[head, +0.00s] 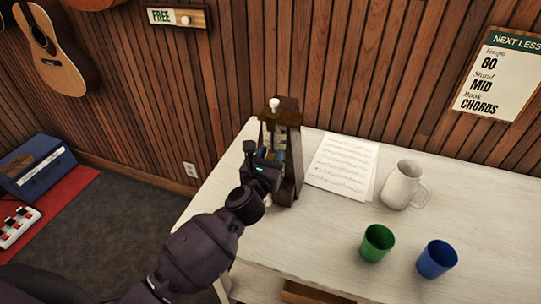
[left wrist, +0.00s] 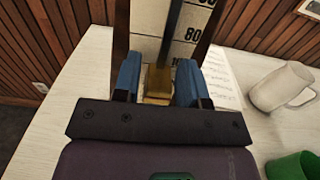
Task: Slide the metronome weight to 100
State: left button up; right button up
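The brown wooden metronome (head: 294,180) stands upright at the back left of the table, a white knob on top. My left gripper (head: 266,160) is at its front. In the left wrist view, the brass weight (left wrist: 158,84) sits low on the dark rod (left wrist: 170,35) between the blue-padded fingers of my left gripper (left wrist: 158,82). The pale scale (left wrist: 150,20) shows 80 above the weight; a lower number by the right finger is partly hidden. My right gripper is out of view.
Sheet music (head: 341,165), a white mug (head: 401,187), a green cup (head: 377,243) and a blue cup (head: 436,259) stand or lie on the pale table (head: 300,245) to the right. A wall poster (head: 497,75) reads Tempo 80. The wood-slat wall (head: 350,60) is close behind.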

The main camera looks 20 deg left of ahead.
pick_arm(q)
jog(key=shift+o, duration=1.1)
jog(key=shift+s, duration=0.1)
jog(key=s, duration=1)
jog(key=shift+s+a, duration=0.2)
jog(key=shift+s, duration=0.1)
